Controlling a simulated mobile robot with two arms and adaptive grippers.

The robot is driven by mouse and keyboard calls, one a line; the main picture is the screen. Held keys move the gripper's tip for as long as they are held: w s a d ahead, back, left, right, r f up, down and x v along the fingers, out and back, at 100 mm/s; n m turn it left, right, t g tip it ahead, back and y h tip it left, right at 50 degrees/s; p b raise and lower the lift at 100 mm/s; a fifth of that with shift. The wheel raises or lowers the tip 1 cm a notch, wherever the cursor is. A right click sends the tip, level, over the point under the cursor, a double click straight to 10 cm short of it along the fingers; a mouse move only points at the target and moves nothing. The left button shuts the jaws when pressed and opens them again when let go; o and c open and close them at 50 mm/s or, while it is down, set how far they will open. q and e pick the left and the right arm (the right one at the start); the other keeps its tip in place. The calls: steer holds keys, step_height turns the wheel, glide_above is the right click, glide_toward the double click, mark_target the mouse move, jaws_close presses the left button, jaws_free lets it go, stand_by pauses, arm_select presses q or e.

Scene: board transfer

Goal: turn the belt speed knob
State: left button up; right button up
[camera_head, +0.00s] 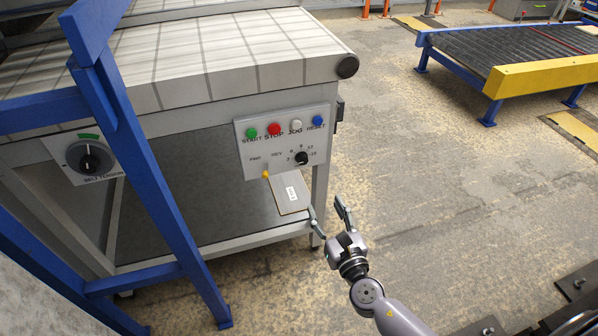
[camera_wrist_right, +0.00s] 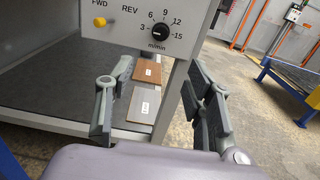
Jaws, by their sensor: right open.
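The belt speed knob (camera_head: 301,158) is a black round knob with a white pointer mark on the grey control panel (camera_head: 285,171), ringed by a scale from 3 to 15. In the right wrist view the knob (camera_wrist_right: 160,32) sits at the top, with m/min printed below it. My right gripper (camera_head: 326,207) is open and empty, below and to the right of the knob, apart from the panel. In the right wrist view its two fingers (camera_wrist_right: 158,105) stand wide apart, below the knob. My left gripper is not in view.
The panel also carries a yellow switch (camera_head: 266,175) and green, red, white and blue buttons. A belt tension knob (camera_head: 90,161) is at the left. Labelled boards (camera_head: 290,193) lie on the shelf below. A blue frame (camera_head: 150,180) crosses the left side. Open floor lies right.

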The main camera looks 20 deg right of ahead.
glide_toward(304, 162)
steer(key=w+b, duration=0.1)
steer(key=w, duration=0.6)
steer(key=shift+w+a, duration=0.15)
steer(key=shift+w, duration=0.2)
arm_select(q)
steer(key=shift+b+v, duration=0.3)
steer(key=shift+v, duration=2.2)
arm_select(e)
steer(key=shift+w, duration=0.5)
steer(key=shift+c, duration=0.5)
jaws_close()
